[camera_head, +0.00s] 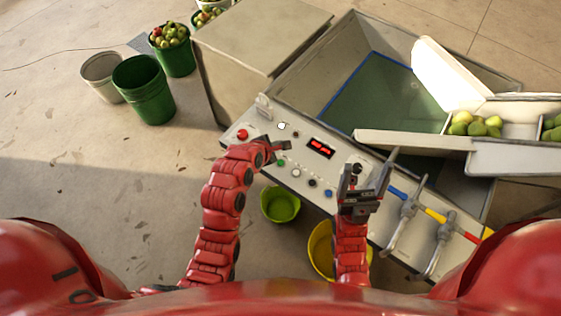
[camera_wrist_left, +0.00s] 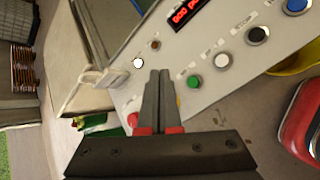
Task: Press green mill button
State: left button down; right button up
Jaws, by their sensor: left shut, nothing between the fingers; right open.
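A grey control panel (camera_head: 345,160) bears a row of buttons, among them a green button (camera_head: 281,162). The green button (camera_wrist_left: 193,82) is clear in the left wrist view; its label is too small to read. My left gripper (camera_head: 277,148) is shut and empty over the panel, close to the green button. In the left wrist view its fingertips (camera_wrist_left: 159,74) appear just left of the green button, with a gap in the picture; whether they touch the panel I cannot tell. My right gripper (camera_head: 372,176) is open and empty above the panel's right part.
Beside the green button are a grey button (camera_wrist_left: 221,60), a black button (camera_wrist_left: 257,35) and a blue button (camera_wrist_left: 295,6). A red display (camera_head: 319,147) and a red knob (camera_head: 242,134) are on the panel. Valve handles (camera_head: 408,212) stand at right. Buckets (camera_head: 145,90) stand at left.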

pick_arm(q)
jog(key=b, duration=0.4)
send_over(281, 163)
jog(key=a, duration=0.1)
jog(key=f, duration=0.6)
jog(key=shift+s+f, duration=0.3)
jog(key=shift+f, duration=0.9)
jog(key=shift+f, duration=0.15)
jog(key=shift+f, duration=0.25)
dwell(0.4)
jog(key=shift+f, duration=0.4)
dwell(0.6)
jog(key=shift+r+p, duration=0.4)
jog(key=shift+r, duration=0.4)
